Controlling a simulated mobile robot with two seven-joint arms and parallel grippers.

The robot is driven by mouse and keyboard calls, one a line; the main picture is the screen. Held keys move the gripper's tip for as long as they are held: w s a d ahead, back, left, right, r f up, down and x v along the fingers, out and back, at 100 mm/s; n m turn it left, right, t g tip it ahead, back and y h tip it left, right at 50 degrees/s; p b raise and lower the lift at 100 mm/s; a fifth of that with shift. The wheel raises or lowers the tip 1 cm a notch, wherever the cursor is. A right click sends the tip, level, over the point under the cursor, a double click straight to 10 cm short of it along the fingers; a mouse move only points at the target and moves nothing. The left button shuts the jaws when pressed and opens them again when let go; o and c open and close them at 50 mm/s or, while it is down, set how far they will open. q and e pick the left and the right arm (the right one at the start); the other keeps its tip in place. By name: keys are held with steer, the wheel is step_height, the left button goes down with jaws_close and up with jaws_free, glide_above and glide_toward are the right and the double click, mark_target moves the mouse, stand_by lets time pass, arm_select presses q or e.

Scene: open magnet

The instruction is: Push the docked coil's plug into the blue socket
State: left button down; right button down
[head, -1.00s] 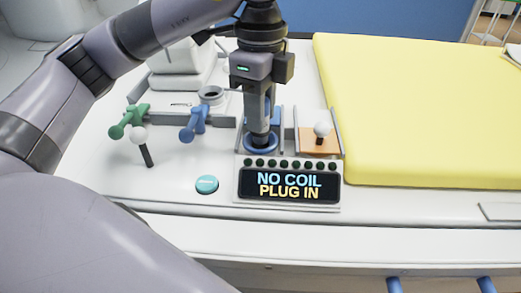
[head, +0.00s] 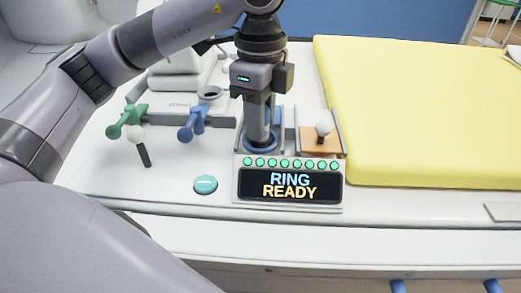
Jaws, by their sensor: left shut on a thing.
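My left gripper (head: 259,138) points straight down over the blue socket (head: 249,147) behind the display. It is shut, with its fingertips low at the socket's blue ring. The plug between the fingers is mostly hidden by them, so its depth cannot be seen directly. The display (head: 290,187) reads "RING READY", and the row of lights (head: 299,163) above it is lit green. A grey ring-shaped part (head: 210,93) stands to the left; I cannot tell whether it belongs to the docked coil. My right gripper is not in view.
A green handle (head: 127,120), a blue handle (head: 192,126) and a white-knobbed lever (head: 138,143) stand to the left. Another white-knobbed lever (head: 323,130) stands on an orange plate at right. A teal button (head: 205,184) sits front left. A yellow pad (head: 420,110) fills the right.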

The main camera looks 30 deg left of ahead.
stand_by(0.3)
arm_select(q)
steer(key=c, duration=0.8)
jaws_free()
step_height(320, 180, up, 6)
steer(key=shift+f+p, duration=0.2)
steer(key=shift+p, duration=0.55)
steer(key=shift+r, duration=0.75)
steer(key=shift+s+d, duration=0.1)
